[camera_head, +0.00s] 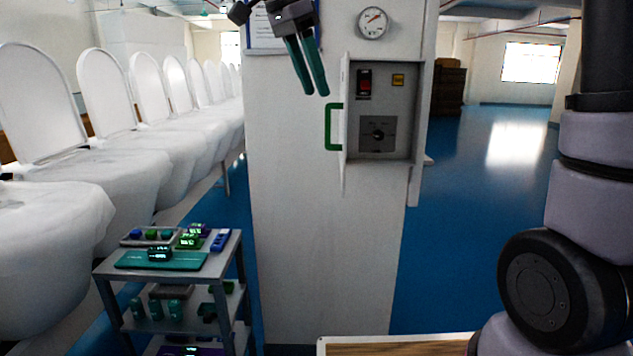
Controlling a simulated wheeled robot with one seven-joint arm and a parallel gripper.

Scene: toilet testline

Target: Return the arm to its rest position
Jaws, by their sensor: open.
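My gripper (314,80) hangs at the top centre of the head view, in front of the white pillar (325,230). Its two teal fingers point down, with a narrow gap between them and nothing held. It is just left of an opened control box (400,95) on the pillar. The box door (345,130) with its green handle (331,127) stands swung out to the left, below and right of the fingertips. My arm's grey and black links fill the right edge; the links joining them to the gripper are out of view.
The box holds a red switch (365,83), a yellow part (398,80) and a black knob (378,134). A gauge (373,22) sits above. A shelved cart (104,282) with small devices stands lower left. Several white toilets (140,150) line the left. Blue floor (480,200) lies clear at right.

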